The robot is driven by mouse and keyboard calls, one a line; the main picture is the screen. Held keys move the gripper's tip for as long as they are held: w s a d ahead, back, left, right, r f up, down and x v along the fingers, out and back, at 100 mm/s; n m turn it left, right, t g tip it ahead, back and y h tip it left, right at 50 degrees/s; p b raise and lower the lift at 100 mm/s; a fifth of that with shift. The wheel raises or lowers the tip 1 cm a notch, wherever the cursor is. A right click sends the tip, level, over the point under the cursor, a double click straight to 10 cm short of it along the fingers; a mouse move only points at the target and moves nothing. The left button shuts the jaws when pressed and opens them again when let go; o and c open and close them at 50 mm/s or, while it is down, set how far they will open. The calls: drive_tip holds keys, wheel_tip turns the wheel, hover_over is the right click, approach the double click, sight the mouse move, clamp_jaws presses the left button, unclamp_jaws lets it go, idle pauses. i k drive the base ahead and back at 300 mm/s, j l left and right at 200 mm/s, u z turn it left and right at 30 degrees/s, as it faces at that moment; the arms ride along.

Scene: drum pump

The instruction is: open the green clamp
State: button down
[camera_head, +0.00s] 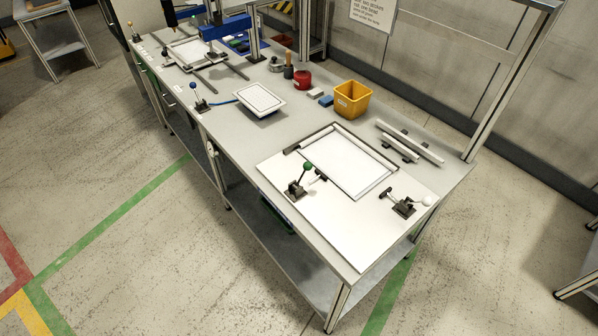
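The green clamp (299,186) is a dark toggle clamp with a green ball on its handle. It stands on a white board (345,232) at the near end of the workbench, by the near left corner of a framed white panel (347,164). Its green ball is raised above its base, and a short dark arm points right toward the frame. I cannot tell whether the arm presses on the frame. My gripper is not in view.
A white-knobbed clamp (405,206) stands right on the same board. A blue-knobbed clamp (199,100) is farther left. A yellow bin (352,99), red container (301,80) and rails (412,140) lie behind. A post (510,82) rises right. The floor left of the bench is clear.

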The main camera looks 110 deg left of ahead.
sight(308, 166)
drive_tip(key=i+j+u, duration=0.25)
drive_tip(key=u, duration=0.2)
drive_tip(key=i+j+u, duration=0.1)
drive_tip(key=i+u, duration=0.6)
drive_tip(key=u, duration=0.2)
drive_tip(key=i+l+u, duration=0.1)
drive_tip(key=i+u, duration=0.35)
drive_tip(key=i+l+u, duration=0.2)
drive_tip(key=u, duration=0.25)
drive_tip(key=i+u, duration=0.15)
drive_tip(key=u, duration=0.3)
drive_tip(key=i+u, duration=0.15)
drive_tip(key=u, duration=0.3)
drive_tip(key=i+u, duration=0.1)
drive_tip(key=u, duration=0.35)
drive_tip(key=i+l+u, duration=0.15)
drive_tip(key=u, duration=0.35)
drive_tip(key=i+l+u, duration=0.1)
drive_tip(key=u, duration=0.35)
drive_tip(key=i+u, duration=0.15)
drive_tip(key=u, duration=0.2)
drive_tip(key=i+l+u, duration=0.15)
drive_tip(key=u, duration=0.2)
drive_tip(key=i+l+u, duration=0.15)
drive_tip(key=u, duration=0.2)
